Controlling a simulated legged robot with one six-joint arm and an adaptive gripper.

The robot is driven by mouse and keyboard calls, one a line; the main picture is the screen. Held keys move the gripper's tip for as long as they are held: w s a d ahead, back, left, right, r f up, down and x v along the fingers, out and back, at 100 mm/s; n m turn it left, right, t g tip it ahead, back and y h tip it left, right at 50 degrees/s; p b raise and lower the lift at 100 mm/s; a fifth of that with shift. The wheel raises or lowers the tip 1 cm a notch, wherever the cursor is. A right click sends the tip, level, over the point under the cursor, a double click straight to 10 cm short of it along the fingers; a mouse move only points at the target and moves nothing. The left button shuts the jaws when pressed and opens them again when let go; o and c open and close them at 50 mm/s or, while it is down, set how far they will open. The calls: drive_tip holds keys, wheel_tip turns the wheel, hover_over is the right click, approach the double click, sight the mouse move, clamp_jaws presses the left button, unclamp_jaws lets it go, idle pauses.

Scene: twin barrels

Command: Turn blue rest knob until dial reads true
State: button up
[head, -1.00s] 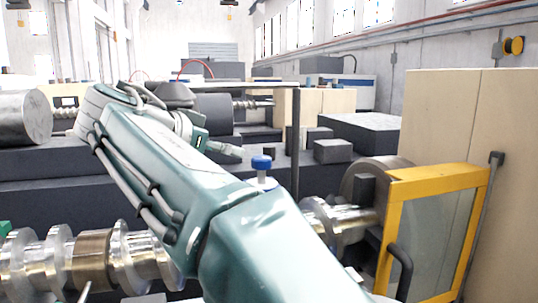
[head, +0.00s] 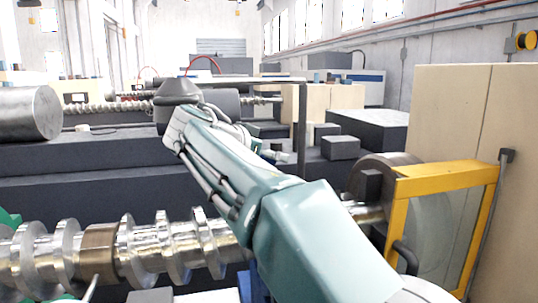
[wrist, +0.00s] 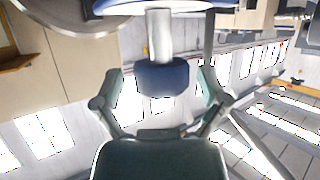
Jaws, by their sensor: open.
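The blue knob (wrist: 160,78) shows in the wrist view at the end of a short silver stem (wrist: 159,35). It sits between the two fingers of my gripper (wrist: 158,88), which is open with gaps visible on both sides of the knob. A wider blue part (wrist: 165,6) lies at the other end of the stem, at the top edge. In the head view my arm hides the knob, and a blue upright part (head: 255,284) shows low beside the arm. No dial reading can be made out in either view.
A shiny crankshaft-like shaft (head: 170,250) runs across the front left. A yellow-framed guard (head: 445,178) with a clear pane stands at right, before a tall beige cabinet (head: 460,110). Grey blocks and machine beds fill the space behind.

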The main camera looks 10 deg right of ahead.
drive_tip(key=shift+a, duration=0.25)
drive_tip(key=shift+c, duration=0.3)
drive_tip(key=shift+a, duration=0.2)
drive_tip(key=c, duration=0.5)
drive_tip(key=shift+s, duration=0.1)
drive_tip(key=c, duration=0.6)
drive_tip(key=shift+d, duration=0.1)
